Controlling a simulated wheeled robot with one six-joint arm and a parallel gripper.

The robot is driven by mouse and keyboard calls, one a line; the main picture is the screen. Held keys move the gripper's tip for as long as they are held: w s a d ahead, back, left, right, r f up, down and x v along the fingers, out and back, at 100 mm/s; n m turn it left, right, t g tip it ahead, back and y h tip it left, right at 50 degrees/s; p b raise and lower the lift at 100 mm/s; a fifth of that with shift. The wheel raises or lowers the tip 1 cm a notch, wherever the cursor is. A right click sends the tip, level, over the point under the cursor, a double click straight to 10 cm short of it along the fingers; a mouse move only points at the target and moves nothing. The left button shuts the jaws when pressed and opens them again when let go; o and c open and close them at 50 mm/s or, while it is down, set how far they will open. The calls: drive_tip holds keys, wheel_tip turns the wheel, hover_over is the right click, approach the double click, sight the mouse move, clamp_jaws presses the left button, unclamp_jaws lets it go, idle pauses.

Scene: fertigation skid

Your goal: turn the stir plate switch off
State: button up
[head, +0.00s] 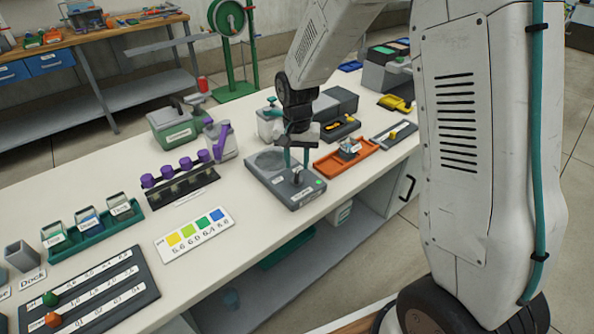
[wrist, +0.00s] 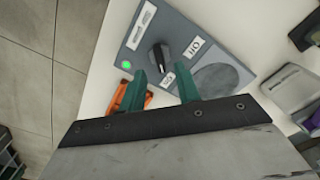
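The grey stir plate (head: 268,162) sits on the white bench, with its round disc at the back and a dark knob switch (head: 297,177) near its front. In the wrist view the knob (wrist: 158,57) sits between an OFF label (wrist: 195,47) and what looks like an ON label (wrist: 169,80). Its lower end appears to be toward the ON label. A green light (wrist: 126,65) beside it is lit. My gripper (wrist: 163,82) is open, its two teal fingers apart and empty, just short of the knob. In the head view my gripper (head: 297,163) is above the plate's front part.
An orange tray (head: 337,164) stands right beside the plate. A purple-capped rack (head: 180,188) and a colour chart card (head: 195,235) lie to the left. A purple-handled bottle (head: 222,140) stands behind left. The bench's front edge is close to the plate.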

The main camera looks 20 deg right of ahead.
sight(297, 175)
drive_tip(key=shift+f, duration=2.1)
clamp_jaws()
